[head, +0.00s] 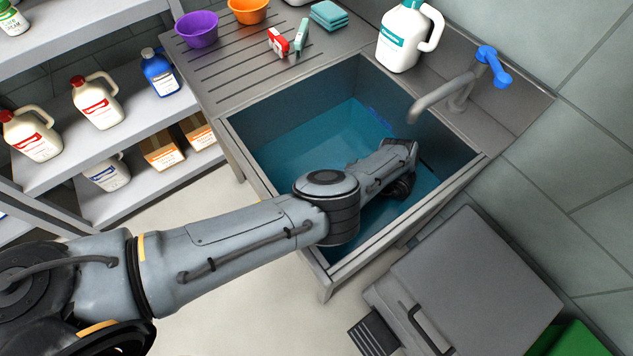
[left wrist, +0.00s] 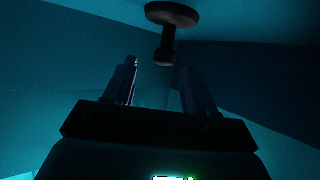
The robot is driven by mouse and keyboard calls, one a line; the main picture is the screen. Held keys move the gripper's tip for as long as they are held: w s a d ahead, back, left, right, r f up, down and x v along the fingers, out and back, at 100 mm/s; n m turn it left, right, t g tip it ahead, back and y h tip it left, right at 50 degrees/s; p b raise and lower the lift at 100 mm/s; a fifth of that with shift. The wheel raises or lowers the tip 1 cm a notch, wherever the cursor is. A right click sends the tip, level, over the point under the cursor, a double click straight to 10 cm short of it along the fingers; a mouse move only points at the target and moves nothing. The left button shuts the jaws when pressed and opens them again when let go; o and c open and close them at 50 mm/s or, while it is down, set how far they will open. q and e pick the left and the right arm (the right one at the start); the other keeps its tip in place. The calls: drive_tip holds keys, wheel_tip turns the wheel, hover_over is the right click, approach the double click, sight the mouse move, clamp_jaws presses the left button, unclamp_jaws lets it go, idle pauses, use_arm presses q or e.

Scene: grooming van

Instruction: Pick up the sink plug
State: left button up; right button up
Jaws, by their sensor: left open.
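The sink plug (left wrist: 171,16) shows in the left wrist view as a dark round disc with a short stem, near the top centre. My left gripper (left wrist: 157,66) is open and empty, its two fingers pointing towards the plug. The plug's stem lies beyond the fingertips, slightly right of the middle between them, and appears apart from both. In the head view my left arm reaches down into the sink (head: 270,127), which holds blue-green water. The plug cannot be made out there, and the fingertips are hidden. My right gripper is not in view.
The tap (head: 440,93) with a blue handle (head: 494,64) and a white jug (head: 401,38) stand behind the sink. Bowls, small boxes and teal cloths (head: 328,14) lie on the ribbed drainboard (head: 235,75). The sink walls enclose the gripper.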

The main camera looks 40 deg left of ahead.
use_arm(q)
drive_tip(key=shift+s+a+f, duration=0.2)
drive_tip(key=shift+a+f, duration=0.15)
drive_tip(key=shift+f, duration=0.05)
drive_tip(key=x, duration=0.1)
drive_tip(key=p+x, duration=0.1)
drive_tip(key=shift+s+a, duration=0.3)
drive_tip(key=shift+s, duration=0.05)
drive_tip(key=shift+a+f, duration=0.3)
clamp_jaws()
